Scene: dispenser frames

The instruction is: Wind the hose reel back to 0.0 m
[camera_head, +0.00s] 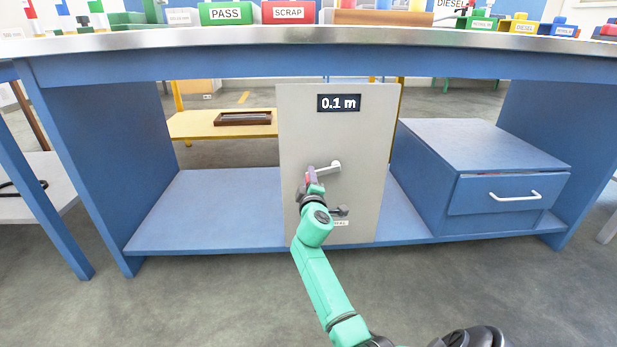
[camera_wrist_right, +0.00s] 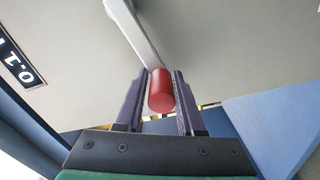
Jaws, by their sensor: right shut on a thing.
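The hose reel's grey panel (camera_head: 362,140) stands under the workbench, and its display (camera_head: 339,103) reads 0.1 m. A light grey crank arm (camera_head: 326,168) runs from a hub on the panel toward the lower left. The crank ends in a red knob, seen clearly in the right wrist view (camera_wrist_right: 161,92). My right gripper (camera_head: 312,178) is shut on this red knob, with one purple finger on each side. The gripper and arm hide most of the knob in the head view. A dark fitting (camera_head: 341,210) sits lower on the panel, partly hidden. My left gripper is not in view.
The blue workbench (camera_head: 300,66) spans above the panel, with bins labelled PASS (camera_head: 226,13) and SCRAP (camera_head: 288,12) on top. A blue drawer unit (camera_head: 508,194) stands to the right. The lower shelf (camera_head: 210,205) is bare at left.

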